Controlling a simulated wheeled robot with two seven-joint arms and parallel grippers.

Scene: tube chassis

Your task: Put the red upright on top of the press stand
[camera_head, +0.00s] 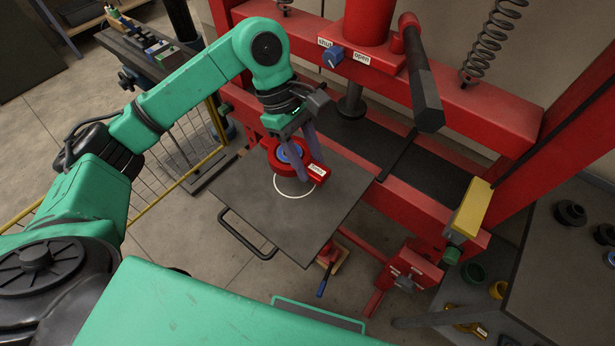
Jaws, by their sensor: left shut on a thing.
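The red upright (282,168) is a red part with a round body, a blue ring in its middle and a white label on a block at its right. My left gripper (302,166) comes down from above and is shut on it; its fingers hide part of the red part. The upright is over the dark grey plate (250,205), at a white ring marked on it; I cannot tell whether it touches the plate. The press stand, which I cannot single out for certain, appears to be the large red press frame (480,110) behind. My right gripper is not in view.
The plate has a black handle (246,233) at its front left. A black-gripped lever (423,90) juts out from the press. A yellow block (472,207) sits on the frame at the right. A yellow-railed mesh fence (180,165) stands left. The plate's front is clear.

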